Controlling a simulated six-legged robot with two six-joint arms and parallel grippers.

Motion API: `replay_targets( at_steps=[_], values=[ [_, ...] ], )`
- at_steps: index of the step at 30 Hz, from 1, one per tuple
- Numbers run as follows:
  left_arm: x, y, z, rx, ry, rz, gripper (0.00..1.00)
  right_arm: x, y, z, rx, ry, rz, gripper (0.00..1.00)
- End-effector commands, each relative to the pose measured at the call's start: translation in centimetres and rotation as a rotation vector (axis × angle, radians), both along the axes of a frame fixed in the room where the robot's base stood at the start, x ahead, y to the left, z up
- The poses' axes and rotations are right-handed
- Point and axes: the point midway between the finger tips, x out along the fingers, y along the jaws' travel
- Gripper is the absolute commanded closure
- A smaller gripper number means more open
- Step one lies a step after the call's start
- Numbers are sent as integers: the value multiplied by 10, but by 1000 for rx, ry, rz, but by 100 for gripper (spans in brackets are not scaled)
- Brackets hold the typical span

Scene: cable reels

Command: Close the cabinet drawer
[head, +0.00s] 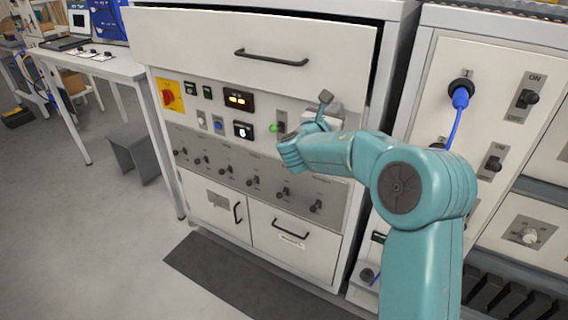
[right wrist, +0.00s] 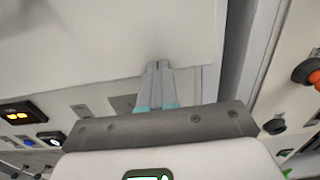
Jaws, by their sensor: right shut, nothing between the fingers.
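The cabinet drawer (head: 200,42) is the wide pale front with a dark bar handle (head: 270,58) at the top of the cabinet (head: 352,225). A dark gap shows along its top edge, and the drawer front appears to stand out from the cabinet. My right gripper (head: 325,97) is just below the drawer's lower edge, toward its right end. In the right wrist view my right gripper (right wrist: 158,66) is shut and empty, its tips overlapping the lower edge of the pale drawer front (right wrist: 110,45); I cannot tell if they touch. My left gripper is not in view.
Below the drawer is a control panel with a red knob (head: 168,97), lit display (head: 239,101) and several switches. Two lower fronts have handles. A neighbouring cabinet with a blue cable (head: 459,105) stands at right. A white table (head: 95,66) stands at left, with clear floor before it.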

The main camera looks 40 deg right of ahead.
Motion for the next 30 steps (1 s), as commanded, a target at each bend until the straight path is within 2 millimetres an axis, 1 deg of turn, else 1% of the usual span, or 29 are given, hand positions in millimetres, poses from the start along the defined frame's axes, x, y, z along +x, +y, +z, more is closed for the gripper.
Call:
replay_targets(
  at_steps=[3,9,17,30],
  values=[
    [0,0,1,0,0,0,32,4,-11,0,0,0,-1,100],
    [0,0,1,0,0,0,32,8,-21,0,0,-1,0,100],
    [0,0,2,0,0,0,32,9,-23,0,0,0,0,100],
    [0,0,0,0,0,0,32,9,-20,-1,0,-1,1,100]
  ],
)
